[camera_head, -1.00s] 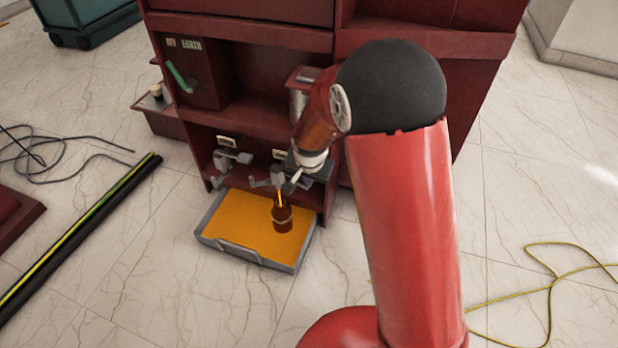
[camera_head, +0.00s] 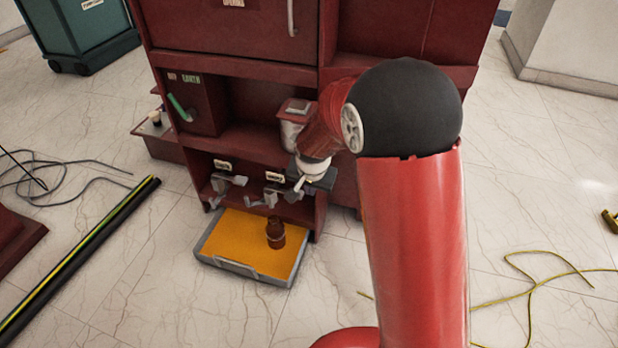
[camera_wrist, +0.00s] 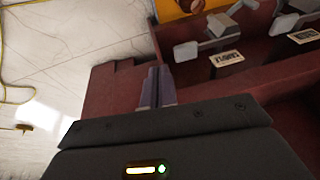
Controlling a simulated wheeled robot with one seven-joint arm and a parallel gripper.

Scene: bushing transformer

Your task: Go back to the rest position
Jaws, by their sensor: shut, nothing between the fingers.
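My gripper (camera_wrist: 158,85) is shut and empty in the wrist view, its fingers in front of the dark red cabinet (camera_wrist: 115,90). In the head view my wrist is by the cabinet's lower right front, close to the right tap; the fingertips are hard to make out there. The left grey tap (camera_head: 228,182) and right grey tap (camera_head: 270,196) stick out under small labels. A brown bottle-like vessel (camera_head: 276,234) stands upright on the orange floor of a grey-rimmed tray (camera_head: 240,267), below the right tap. No stream shows between them.
A green handle (camera_head: 180,108) and a small metal container (camera_head: 293,122) are on the cabinet. A dark bar with a yellow stripe (camera_head: 80,258) and grey cables (camera_head: 70,165) lie on the floor at left. A yellow cable (camera_head: 530,290) lies at right. Tiled floor around the tray is clear.

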